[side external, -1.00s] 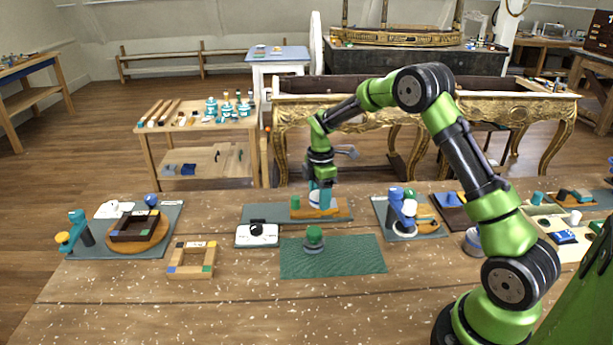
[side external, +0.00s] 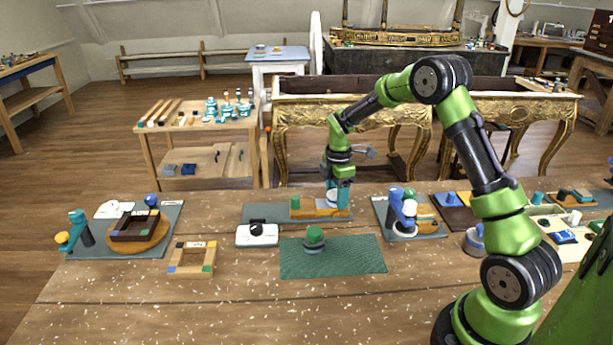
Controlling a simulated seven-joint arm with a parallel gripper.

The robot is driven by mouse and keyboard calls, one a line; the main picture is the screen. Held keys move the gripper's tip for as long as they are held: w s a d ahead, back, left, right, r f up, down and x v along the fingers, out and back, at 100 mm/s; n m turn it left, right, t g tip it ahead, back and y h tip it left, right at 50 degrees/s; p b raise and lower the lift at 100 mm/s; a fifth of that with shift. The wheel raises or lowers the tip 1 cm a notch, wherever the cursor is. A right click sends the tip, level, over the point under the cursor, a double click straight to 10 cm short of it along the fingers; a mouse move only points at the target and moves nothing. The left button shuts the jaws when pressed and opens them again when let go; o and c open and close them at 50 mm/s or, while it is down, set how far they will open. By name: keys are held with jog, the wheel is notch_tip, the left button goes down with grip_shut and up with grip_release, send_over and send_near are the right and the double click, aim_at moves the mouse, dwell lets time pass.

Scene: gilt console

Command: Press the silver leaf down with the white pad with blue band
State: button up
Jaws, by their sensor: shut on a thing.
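My gripper (side external: 338,192) points down over the right part of a wooden piece (side external: 312,210) on a grey-green mat (side external: 262,212). It is shut on the white pad with blue band (side external: 333,197), which shows small and partly covered by the fingers. The pad is at or just above the wooden piece; I cannot tell whether it touches. The silver leaf is too small or hidden to make out. A green knob (side external: 295,202) stands at the wooden piece's left end.
A green mat with a green round-topped pad (side external: 314,237) lies in front. A white box with a black knob (side external: 257,234) is to its left. A blue-and-white clamp-like fixture (side external: 402,208) stands close on the right.

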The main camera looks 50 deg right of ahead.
jog(key=shift+w+r, duration=0.1)
jog(key=shift+r, duration=3.65)
